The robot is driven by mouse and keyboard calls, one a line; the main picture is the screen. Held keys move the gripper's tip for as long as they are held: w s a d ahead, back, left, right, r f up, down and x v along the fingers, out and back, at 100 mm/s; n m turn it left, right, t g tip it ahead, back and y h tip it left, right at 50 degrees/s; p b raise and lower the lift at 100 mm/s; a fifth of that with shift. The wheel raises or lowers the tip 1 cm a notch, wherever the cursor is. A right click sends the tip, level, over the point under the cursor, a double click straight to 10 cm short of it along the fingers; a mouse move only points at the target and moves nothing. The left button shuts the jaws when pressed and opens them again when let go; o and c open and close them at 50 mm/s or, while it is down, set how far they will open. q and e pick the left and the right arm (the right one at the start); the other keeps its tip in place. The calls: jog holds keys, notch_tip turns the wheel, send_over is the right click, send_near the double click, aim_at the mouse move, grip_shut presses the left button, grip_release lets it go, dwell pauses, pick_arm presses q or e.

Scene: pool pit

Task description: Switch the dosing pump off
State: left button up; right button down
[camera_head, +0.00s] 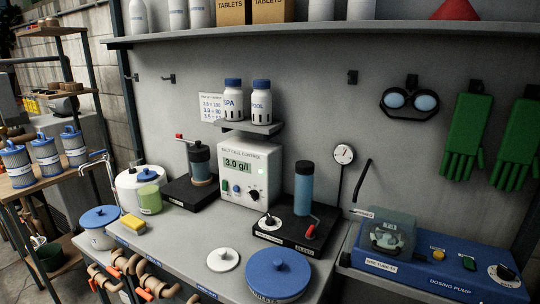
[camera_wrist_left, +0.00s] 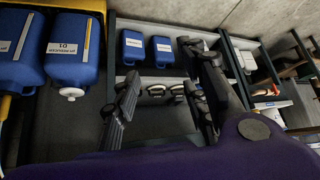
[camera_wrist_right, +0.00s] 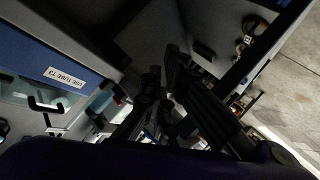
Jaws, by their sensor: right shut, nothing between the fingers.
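The dosing pump (camera_head: 430,262) is a blue box at the right end of the bench in the head view. Its sloping front carries a yellow round part (camera_head: 438,254), a green part (camera_head: 470,263) and a black knob (camera_head: 502,272) on a white plate. A clear cover (camera_head: 388,235) sits over its left part. The blue face with the tube label (camera_wrist_right: 35,62) also shows at the left of the right wrist view. My right gripper (camera_wrist_right: 164,65) is shut and empty, apart from that face. My left gripper (camera_wrist_left: 160,60) is open and empty, with shelves and containers beyond it.
A white salt cell control box (camera_head: 246,175) stands mid-bench with two bottles on a small shelf above it. A blue lid (camera_head: 278,272) and a black-based stand (camera_head: 290,228) lie left of the pump. Green gloves (camera_head: 465,135) hang above it.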

pick_arm(q)
jog(key=w+r+p, duration=0.3)
jog(key=r, duration=0.2)
jog(key=shift+a+r+t, duration=0.2)
jog(key=shift+t, duration=0.2)
pick_arm(e)
jog(key=s+a+f+m+g, duration=0.1)
jog(key=s+a+f+m, duration=0.1)
jog(key=s, duration=0.6)
jog(key=s+a+f+m+g+h, duration=0.1)
jog(key=s+f+m, duration=0.3)
jog(key=s, duration=0.5)
jog(key=s+a+f+m+g+h, duration=0.1)
jog(key=s+a+f+m+g, duration=0.1)
jog(key=s, duration=0.6)
jog(key=shift+s+a+f+m+g, duration=0.4)
jog(key=shift+f+m, duration=0.1)
jog(key=shift+f, duration=0.25)
pick_arm(q)
jog(key=shift+w+d, duration=0.1)
jog(key=shift+w, duration=0.1)
